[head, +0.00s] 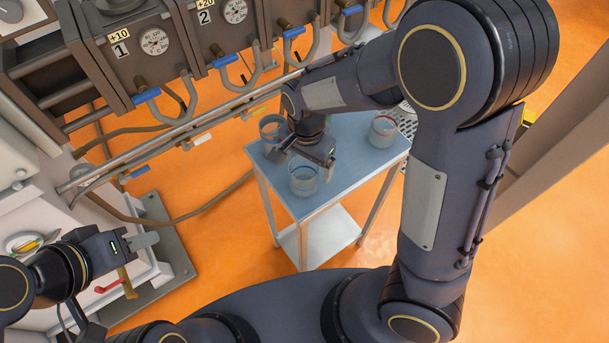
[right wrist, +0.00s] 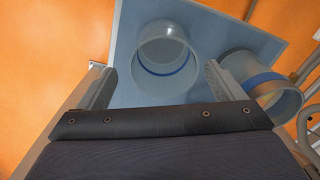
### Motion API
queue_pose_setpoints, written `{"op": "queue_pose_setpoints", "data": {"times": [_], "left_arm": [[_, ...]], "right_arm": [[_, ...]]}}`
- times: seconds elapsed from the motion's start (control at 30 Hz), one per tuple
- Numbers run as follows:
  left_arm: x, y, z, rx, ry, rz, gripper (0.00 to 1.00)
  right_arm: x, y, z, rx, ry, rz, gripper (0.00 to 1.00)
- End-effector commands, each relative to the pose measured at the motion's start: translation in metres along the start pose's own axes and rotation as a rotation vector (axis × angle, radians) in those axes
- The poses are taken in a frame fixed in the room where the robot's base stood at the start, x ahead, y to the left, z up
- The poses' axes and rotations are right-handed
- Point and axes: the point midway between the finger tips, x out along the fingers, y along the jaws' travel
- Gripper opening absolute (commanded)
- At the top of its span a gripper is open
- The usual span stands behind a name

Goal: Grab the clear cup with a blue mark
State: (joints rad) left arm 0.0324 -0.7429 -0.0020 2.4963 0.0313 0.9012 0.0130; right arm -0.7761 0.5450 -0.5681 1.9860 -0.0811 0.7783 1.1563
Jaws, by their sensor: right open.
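The front cup (head: 303,180) is in front of my right gripper (head: 303,158). In the right wrist view this cup (right wrist: 163,55) stands between the two spread fingers, apart from both, with a dark blue band inside. The left-back cup (head: 270,129) is beside the gripper; at the right of the wrist view this cup (right wrist: 275,95) shows a bright blue band. The right cup (head: 382,130) has a red mark on its rim. My left gripper (head: 147,241) is at the lower left, away from the table; its jaw gap is unclear.
The table (head: 345,165) has clear space between the front and right cups. Machinery with numbered gauges (head: 155,42), hoses and blue-handled valves (head: 147,96) stands behind and left of the table. A metal rail (head: 200,128) runs along it.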

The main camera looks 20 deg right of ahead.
Motion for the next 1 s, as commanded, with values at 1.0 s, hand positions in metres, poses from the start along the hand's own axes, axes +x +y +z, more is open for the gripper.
{"op": "queue_pose_setpoints", "data": {"times": [1.0], "left_arm": [[-0.004,0.002,-0.002,0.000,0.000,0.000,0.36]], "right_arm": [[0.070,-0.003,0.003,-0.003,-0.002,-0.001,0.62]]}}
